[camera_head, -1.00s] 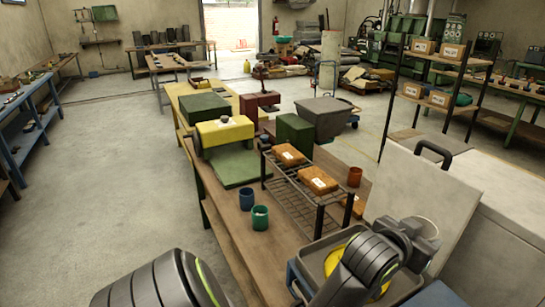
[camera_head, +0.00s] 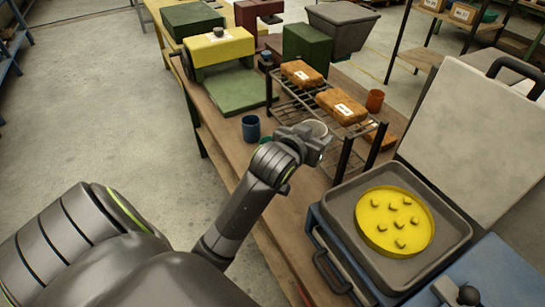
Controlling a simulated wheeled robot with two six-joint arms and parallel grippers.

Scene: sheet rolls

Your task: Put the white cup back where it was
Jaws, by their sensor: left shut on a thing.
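My left gripper (camera_head: 310,136) is shut at the near end of the wire rack, above the brown table. A round pale rim at its fingertips is the top of the white cup (camera_head: 318,128); the rest of the cup is mostly hidden by the gripper. A blue cup (camera_head: 251,128) stands upright on the table, left of the gripper. A green cup (camera_head: 267,139) is almost wholly hidden behind my gripper. A red-brown cup (camera_head: 375,101) stands beyond the rack at the right. My right gripper is not in view.
The wire rack (camera_head: 290,93) holds orange-brown packages (camera_head: 341,106). At the right, a grey tray (camera_head: 343,205) holds a yellow disc (camera_head: 394,222) with several lumps, beside an upright pale lid (camera_head: 470,130). A green and yellow press (camera_head: 222,48) stands further back. The near table strip is clear.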

